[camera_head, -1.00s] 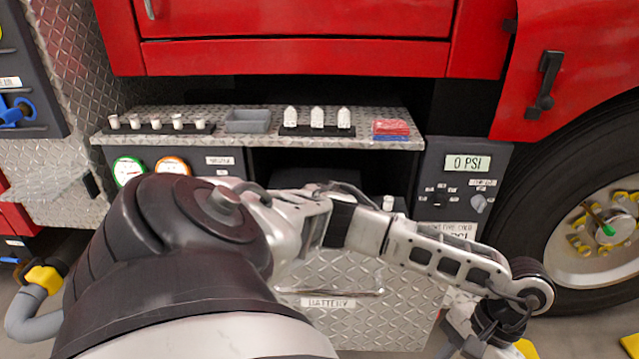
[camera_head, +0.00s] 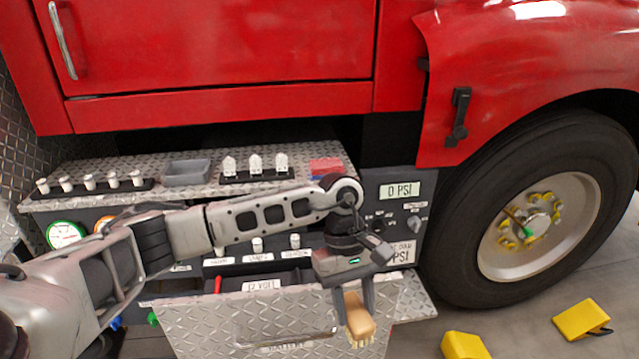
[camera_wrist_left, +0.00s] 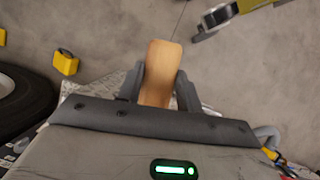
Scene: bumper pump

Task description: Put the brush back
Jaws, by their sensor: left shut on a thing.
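The brush has a tan wooden body (camera_head: 359,317) and pale bristles at its lower end. My left gripper (camera_head: 354,300) is shut on it and holds it in front of the diamond-plate battery drawer (camera_head: 290,315). In the left wrist view the brush (camera_wrist_left: 160,72) sits between the two dark fingers (camera_wrist_left: 160,88), its wooden end pointing away over the floor. The head view does not show whether the brush touches the drawer front. My right gripper is not in the head view.
A diamond-plate shelf carries a grey tray (camera_head: 187,172), white fittings (camera_head: 255,164) and a red-and-blue block (camera_head: 326,167). A large tyre (camera_head: 545,210) stands at right. Yellow chocks (camera_head: 582,320) lie on the open grey floor.

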